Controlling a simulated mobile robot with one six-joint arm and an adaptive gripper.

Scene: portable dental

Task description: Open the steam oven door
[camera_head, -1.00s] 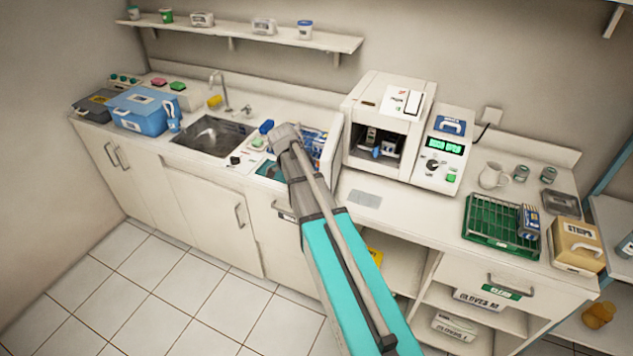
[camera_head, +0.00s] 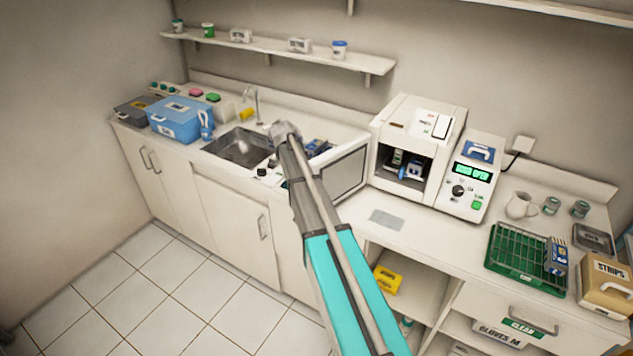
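The steam oven (camera_head: 387,130) is a white box on the counter, right of the sink. Its front is open and its dark chamber (camera_head: 402,163) shows several small items inside. The door (camera_head: 347,174) is swung out to the left of the opening, with its panel facing the room. The control unit's green display (camera_head: 472,173) appears to read "DOOR OPEN". My gripper (camera_head: 283,131) is at the far end of my arm, left of the door, near the sink's right side.
The sink (camera_head: 241,148) and a blue box (camera_head: 175,122) are to the left. A green rack (camera_head: 516,252), a white jug (camera_head: 521,205) and a tan strips box (camera_head: 607,287) are to the right. A grey pad (camera_head: 387,219) lies before the oven. The tiled floor is clear.

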